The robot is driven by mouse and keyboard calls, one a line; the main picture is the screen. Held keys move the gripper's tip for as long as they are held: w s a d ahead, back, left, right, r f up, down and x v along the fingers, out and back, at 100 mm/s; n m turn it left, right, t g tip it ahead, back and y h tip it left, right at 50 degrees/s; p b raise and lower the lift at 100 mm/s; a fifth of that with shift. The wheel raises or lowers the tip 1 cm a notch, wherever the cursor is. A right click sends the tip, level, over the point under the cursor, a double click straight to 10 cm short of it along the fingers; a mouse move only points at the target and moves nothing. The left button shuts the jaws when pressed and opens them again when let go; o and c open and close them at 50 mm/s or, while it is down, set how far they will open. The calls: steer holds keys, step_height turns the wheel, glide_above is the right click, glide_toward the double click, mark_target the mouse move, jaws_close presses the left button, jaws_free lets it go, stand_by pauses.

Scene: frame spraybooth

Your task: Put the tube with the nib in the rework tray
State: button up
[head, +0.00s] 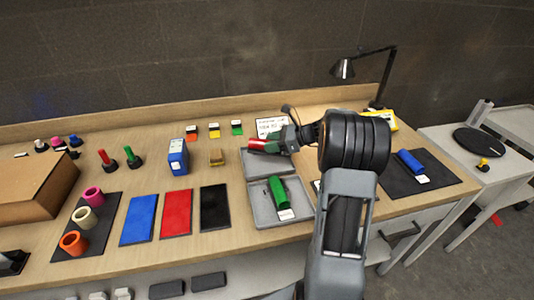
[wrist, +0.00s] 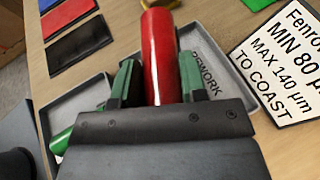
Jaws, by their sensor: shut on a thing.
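My gripper (head: 277,141) is shut on a red tube (wrist: 160,55). In the wrist view the tube sits between the two green finger pads, its free end pointing away from me. In the head view the red tube (head: 257,146) is held above the back grey tray (head: 268,166). The wrist view shows the word REWORK on that tray (wrist: 205,75), partly hidden by the tube and gripper. I cannot make out a nib on the red tube. A green tube (head: 278,191) lies in the front grey tray (head: 258,212) beside a white label.
A sign (head: 270,127) stands behind the back tray. Blue, red and black mats (head: 214,207) lie to the left. A blue tube (head: 411,161) lies on a dark mat at right. A lamp (head: 345,68) stands at the back right.

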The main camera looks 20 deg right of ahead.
mark_target(268, 161)
steer(key=shift+w+a+f, duration=0.15)
steer(key=shift+w+f, duration=0.95)
steer(key=shift+f, duration=0.15)
steer(key=f, duration=0.3)
steer(key=shift+w, duration=0.3)
steer(key=shift+f, duration=0.35)
steer(key=shift+f, duration=0.1)
steer(key=shift+f, duration=0.15)
steer(key=o, duration=1)
